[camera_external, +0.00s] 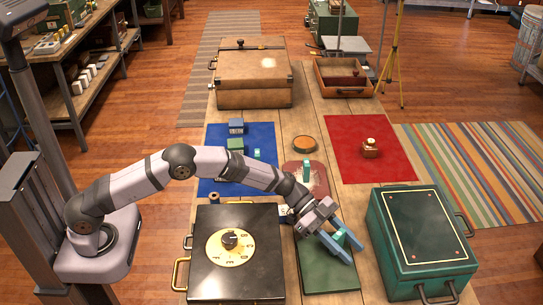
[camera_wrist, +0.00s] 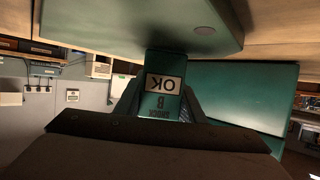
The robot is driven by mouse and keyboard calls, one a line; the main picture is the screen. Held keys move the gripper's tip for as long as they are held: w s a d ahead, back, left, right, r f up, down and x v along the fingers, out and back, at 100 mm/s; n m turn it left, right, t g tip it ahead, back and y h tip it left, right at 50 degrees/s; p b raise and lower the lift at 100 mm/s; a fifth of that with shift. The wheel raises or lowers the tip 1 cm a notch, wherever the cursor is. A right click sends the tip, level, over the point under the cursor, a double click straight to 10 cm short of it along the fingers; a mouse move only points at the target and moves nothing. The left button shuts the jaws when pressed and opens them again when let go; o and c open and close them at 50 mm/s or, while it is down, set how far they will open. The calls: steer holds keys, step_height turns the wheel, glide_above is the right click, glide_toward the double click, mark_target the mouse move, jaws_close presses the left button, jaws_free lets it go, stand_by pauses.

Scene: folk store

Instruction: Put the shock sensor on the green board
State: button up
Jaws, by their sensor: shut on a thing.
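The green board (camera_external: 328,278) lies flat on the table between the black box and the green case; it shows at the top of the wrist view (camera_wrist: 130,22). My gripper (camera_external: 343,243), with blue fingers, is over the board's upper part. It is shut on a small green block, taken as the shock sensor (camera_external: 337,236), partly hidden by the fingers.
A black box with a yellow dial (camera_external: 229,241) stands left of the board, a green case (camera_external: 420,240) right. Behind are a pinkish mat with a teal block (camera_external: 306,170), a blue mat (camera_external: 212,136) with several small things, and a red mat (camera_external: 355,135).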

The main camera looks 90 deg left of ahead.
mark_target(337, 236)
steer(key=shift+f, duration=0.15)
steer(key=o, duration=1.1)
steer(key=shift+r, duration=0.25)
steer(key=v, duration=0.4)
steer(key=shift+s+a, duration=0.15)
steer(key=shift+a, duration=0.1)
steer(key=shift+s+a+r, duration=0.1)
steer(key=shift+r, duration=1.7)
steer(key=shift+s+r, duration=0.1)
steer(key=shift+r, duration=1.75)
